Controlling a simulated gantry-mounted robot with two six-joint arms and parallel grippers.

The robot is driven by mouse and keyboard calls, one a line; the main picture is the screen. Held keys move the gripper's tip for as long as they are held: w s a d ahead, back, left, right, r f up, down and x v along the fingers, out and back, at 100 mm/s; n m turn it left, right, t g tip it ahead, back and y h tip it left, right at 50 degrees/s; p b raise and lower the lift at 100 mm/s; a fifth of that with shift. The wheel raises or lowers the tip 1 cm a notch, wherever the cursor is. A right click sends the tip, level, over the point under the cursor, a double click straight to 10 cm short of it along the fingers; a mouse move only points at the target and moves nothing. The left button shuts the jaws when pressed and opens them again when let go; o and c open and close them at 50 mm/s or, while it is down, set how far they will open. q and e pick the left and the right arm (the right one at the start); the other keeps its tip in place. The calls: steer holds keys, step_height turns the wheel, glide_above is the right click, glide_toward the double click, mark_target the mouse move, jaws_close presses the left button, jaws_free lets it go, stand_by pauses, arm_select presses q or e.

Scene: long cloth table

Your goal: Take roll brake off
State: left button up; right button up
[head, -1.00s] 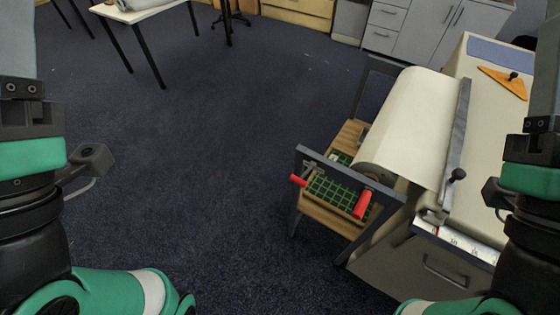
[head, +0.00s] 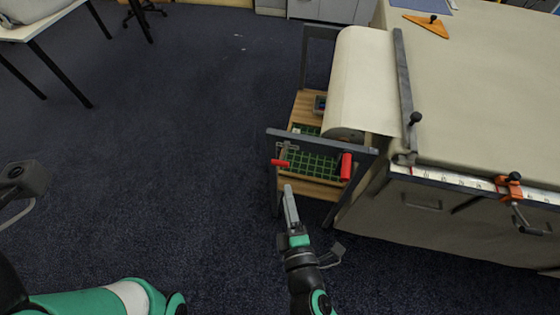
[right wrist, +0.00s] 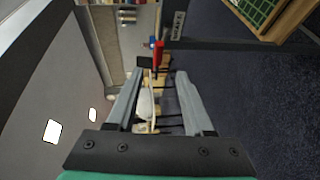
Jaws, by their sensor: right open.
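The fabric roll (head: 362,75) hangs in a dark metal stand (head: 330,142) at the end of the long table, its cloth running onto the tabletop. A small lever with a red grip (head: 280,162) sits at the left of the stand's near bar; it may be the roll brake. A larger upright red handle (head: 346,167) is at the bar's right. My right gripper (head: 288,188) is open and empty, just below and in front of the small red lever. In the right wrist view a red grip (right wrist: 158,50) shows beyond the open fingers, apart from them.
A wooden shelf with a green grid (head: 318,162) is under the roll. A metal bar with a black knob (head: 405,90) lies across the cloth. An orange clamp (head: 510,188) grips the table's front edge beside a white ruler strip (head: 450,180). Floor left of the stand is clear.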

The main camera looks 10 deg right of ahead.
mark_target(280, 161)
steer(key=w+b, duration=0.1)
steer(key=w, duration=0.3)
steer(key=w+f+b, duration=0.1)
steer(key=w, duration=0.2)
steer(key=w+b, duration=0.1)
steer(key=w, duration=0.3)
steer(key=shift+w+a+f, duration=0.15)
steer(key=shift+w+f, duration=0.05)
steer(key=shift+w, duration=0.15)
jaws_close()
steer(key=shift+r, duration=0.1)
stand_by(0.7)
